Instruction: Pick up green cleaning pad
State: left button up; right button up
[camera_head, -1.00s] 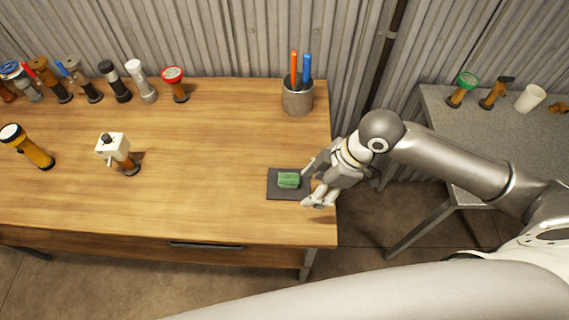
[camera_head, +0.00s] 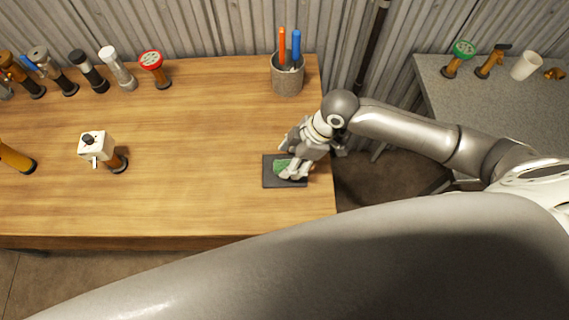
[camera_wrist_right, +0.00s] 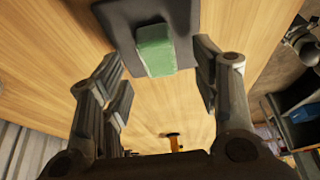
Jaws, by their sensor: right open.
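The green cleaning pad (camera_head: 281,168) lies on a dark square mat (camera_head: 270,181) near the right end of the wooden table. In the right wrist view the pad (camera_wrist_right: 155,50) is a pale green block on the dark mat (camera_wrist_right: 122,20). My right gripper (camera_head: 288,162) is over the pad and hides part of it in the head view. My left gripper is in neither view.
A grey cup (camera_head: 287,80) with orange and blue sticks stands behind the mat. A white-headed device (camera_head: 96,147) and several flashlights stand to the left and back. A grey side table (camera_head: 520,100) with more items is at the right. The wood left of the mat is clear.

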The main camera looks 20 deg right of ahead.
aim_at(279, 166)
jog(key=shift+x, duration=1.15)
jog(key=shift+w+a+f, duration=0.15)
jog(key=shift+f, duration=0.15)
jog(key=shift+c, duration=1.2)
jog(key=c, duration=0.7)
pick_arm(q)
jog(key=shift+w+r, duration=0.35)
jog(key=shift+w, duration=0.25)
pick_arm(e)
jog(key=shift+r, duration=0.1)
